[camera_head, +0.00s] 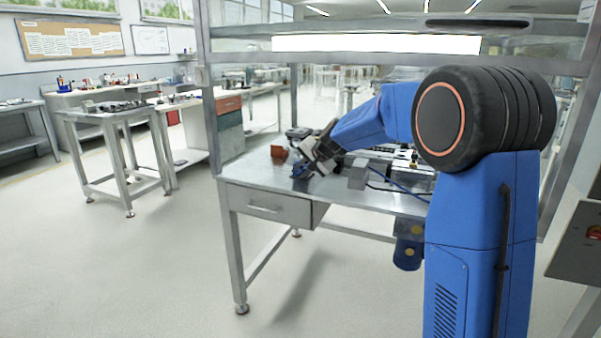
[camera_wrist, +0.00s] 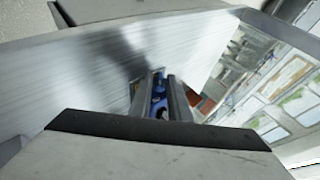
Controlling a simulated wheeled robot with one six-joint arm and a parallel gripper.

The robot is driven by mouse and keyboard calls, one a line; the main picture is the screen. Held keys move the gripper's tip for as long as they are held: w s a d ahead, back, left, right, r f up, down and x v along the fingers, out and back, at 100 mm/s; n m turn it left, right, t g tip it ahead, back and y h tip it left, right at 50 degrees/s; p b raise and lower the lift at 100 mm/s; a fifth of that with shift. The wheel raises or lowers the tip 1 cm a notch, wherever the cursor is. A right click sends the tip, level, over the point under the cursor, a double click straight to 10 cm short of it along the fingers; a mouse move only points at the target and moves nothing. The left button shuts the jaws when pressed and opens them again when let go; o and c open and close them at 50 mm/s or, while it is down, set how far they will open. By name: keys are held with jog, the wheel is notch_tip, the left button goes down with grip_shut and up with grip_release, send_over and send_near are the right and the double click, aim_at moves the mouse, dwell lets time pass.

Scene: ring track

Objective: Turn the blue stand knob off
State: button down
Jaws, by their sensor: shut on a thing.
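The blue stand knob (camera_wrist: 158,92) shows in the wrist view between the two fingers of my gripper (camera_wrist: 160,98). My gripper is shut on it, and the fingers hide much of its shape and which way it points. In the head view my gripper (camera_head: 308,168) reaches down at the left part of the metal workbench (camera_head: 262,183). A small blue thing, the stand (camera_head: 301,171), shows at its tips on the bench top.
A small orange-brown block (camera_head: 279,152) lies left of my gripper on the bench. The bench has posts and an overhead shelf.

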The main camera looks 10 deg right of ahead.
jog(key=shift+r+h, duration=0.1)
jog(key=shift+h, duration=0.2)
jog(key=shift+w+a+r+n+g+h, duration=0.15)
jog(key=shift+a+n+g+h, duration=0.05)
jog(key=shift+g+h, duration=0.35)
jog(key=shift+w+a+r+n+g+h, duration=0.1)
jog(key=shift+a+n+g+h, duration=0.1)
jog(key=shift+g+h, duration=0.35)
jog(key=g+h, duration=0.2)
jog(key=n+h, duration=0.1)
jog(key=shift+w+a+g+h, duration=0.3)
jog(key=shift+w+a+g, duration=0.05)
jog(key=shift+a+g, duration=0.05)
jog(key=g+h, duration=0.1)
jog(key=h, duration=0.1)
jog(key=n+g+h, duration=0.1)
jog(key=shift+w+a+f+g, duration=0.1)
jog(key=shift+w+a+g, duration=0.15)
jog(key=shift+a+g, duration=0.1)
jog(key=shift+w+a+f+n+g+h, duration=0.15)
jog(key=shift+g+h, duration=0.15)
jog(key=shift+h, duration=0.4)
jog(key=shift+s+n+g+h, duration=0.1)
jog(key=shift+g+h, duration=0.25)
jog(key=shift+h, duration=0.35)
jog(key=shift+w+a+f+n+g+h, duration=0.15)
jog(key=shift+g+h, duration=0.15)
jog(key=shift+h, duration=0.4)
jog(key=c, duration=1.9)
grip_release()
